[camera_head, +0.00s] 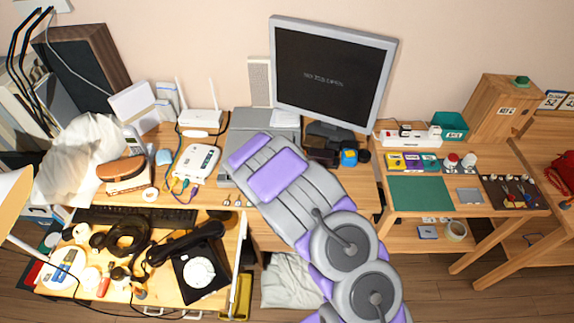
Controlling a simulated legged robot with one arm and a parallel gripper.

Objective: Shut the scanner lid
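My grey and purple arm reaches in from the lower right. My gripper (246,149) is at its far end, over the grey box. Its fingers are not clearly visible, and I cannot tell whether it touches the box.
A monitor (332,70) stands behind my arm. A white router (200,118) and white device (196,163) are to the left. A black dial phone (200,270) and cables crowd the front-left desk. A side table with a green mat (418,193) is at right.

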